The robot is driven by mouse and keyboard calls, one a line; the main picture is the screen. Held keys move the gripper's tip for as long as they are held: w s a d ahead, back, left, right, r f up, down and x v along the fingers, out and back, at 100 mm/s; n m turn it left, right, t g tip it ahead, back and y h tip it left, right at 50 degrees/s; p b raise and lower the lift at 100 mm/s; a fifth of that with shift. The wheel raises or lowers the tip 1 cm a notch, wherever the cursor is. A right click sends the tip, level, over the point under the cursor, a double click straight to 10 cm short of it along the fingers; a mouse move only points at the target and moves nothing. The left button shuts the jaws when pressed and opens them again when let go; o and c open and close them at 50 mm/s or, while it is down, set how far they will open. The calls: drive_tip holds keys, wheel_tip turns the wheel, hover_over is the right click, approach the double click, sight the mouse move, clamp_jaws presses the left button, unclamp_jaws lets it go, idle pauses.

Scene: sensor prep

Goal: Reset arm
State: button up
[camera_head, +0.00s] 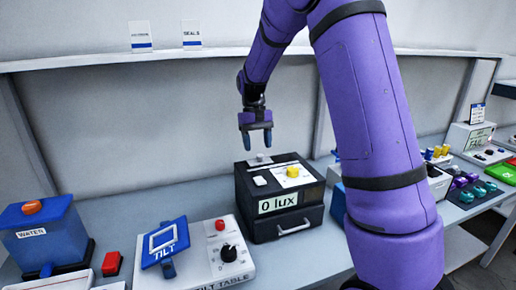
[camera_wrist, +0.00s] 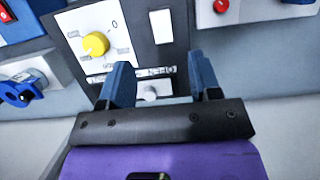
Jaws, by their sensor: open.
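My purple arm reaches over the bench, and my gripper (camera_head: 256,140) hangs above the back of a black box (camera_head: 262,229) with a "0 lux" display. The gripper is open and empty, with its two blue fingers apart, pointing down. In the wrist view, my gripper (camera_wrist: 165,82) shows its fingers on either side of a small pale knob (camera_wrist: 151,92) on the box's top panel. Whether they touch anything there is hard to tell, but the head view shows a gap above the box. The box's yellow dial (camera_wrist: 96,44) and white switch (camera_wrist: 162,27) lie beyond the fingers.
Left of the box stand a tilt table (camera_head: 230,262) with a red button and a blue water tank (camera_head: 45,236). Right of my arm are several small coloured parts and a white labelled box (camera_head: 468,137). A shelf (camera_head: 100,60) runs along the wall behind.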

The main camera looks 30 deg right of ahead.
idle(0.4)
drive_tip(key=s+a+r+n+t, duration=0.1)
drive_tip(key=s+a+r+t, duration=0.2)
drive_tip(key=s+r, duration=0.6)
drive_tip(key=s+a+r+n+t, duration=0.1)
drive_tip(key=s+a+r+t, duration=0.3)
drive_tip(key=s, duration=0.9)
drive_tip(key=s+t, duration=0.1)
drive_tip(key=s, duration=0.7)
drive_tip(key=shift+s+a+t+h, duration=0.25)
drive_tip(key=shift+a+t+h, duration=0.05)
drive_tip(key=shift+a+h, duration=0.15)
